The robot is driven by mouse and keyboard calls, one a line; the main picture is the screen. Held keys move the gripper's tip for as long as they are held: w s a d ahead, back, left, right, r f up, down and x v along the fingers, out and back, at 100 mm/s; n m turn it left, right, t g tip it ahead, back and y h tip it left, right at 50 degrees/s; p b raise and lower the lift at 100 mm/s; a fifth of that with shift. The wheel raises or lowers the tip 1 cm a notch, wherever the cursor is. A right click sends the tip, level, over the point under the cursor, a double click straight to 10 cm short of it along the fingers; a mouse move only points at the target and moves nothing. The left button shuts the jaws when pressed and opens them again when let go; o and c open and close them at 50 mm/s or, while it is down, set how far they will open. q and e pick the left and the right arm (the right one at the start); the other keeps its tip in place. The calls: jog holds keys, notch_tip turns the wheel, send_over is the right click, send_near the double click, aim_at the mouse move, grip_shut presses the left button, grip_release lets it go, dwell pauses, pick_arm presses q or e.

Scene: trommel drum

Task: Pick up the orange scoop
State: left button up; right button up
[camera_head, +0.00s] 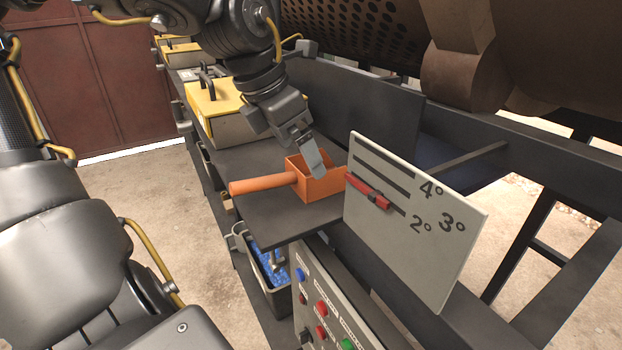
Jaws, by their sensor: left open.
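The orange scoop (263,183) lies on the dark grey shelf (275,222), its round handle pointing left and its box-shaped bowl to the right. My left gripper (317,172) is directly over the bowl, pointing down, with its fingertips in front of or inside the bowl opening. It is open. Whether the fingers straddle a wall of the bowl or touch it is hidden. My right gripper is not in view.
An angle plate (440,255) with a red pointer (368,190) stands close right of the scoop. A yellow-lidded box (215,100) sits behind on the shelf. A button panel (330,305) and a bin with blue contents (268,262) are below. The perforated drum (350,35) is at the back.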

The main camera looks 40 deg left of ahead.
pick_arm(q)
jog(key=shift+w+d+f, duration=0.1)
jog(key=shift+d+f, duration=0.05)
jog(key=shift+f, duration=0.2)
jog(key=p+x, duration=0.1)
jog(key=x, duration=0.3)
jog(key=shift+w+d+f, duration=0.1)
jog(key=shift+w+d, duration=0.05)
jog(key=shift+w, duration=0.1)
jog(key=shift+s, duration=0.1)
jog(key=c, duration=1.1)
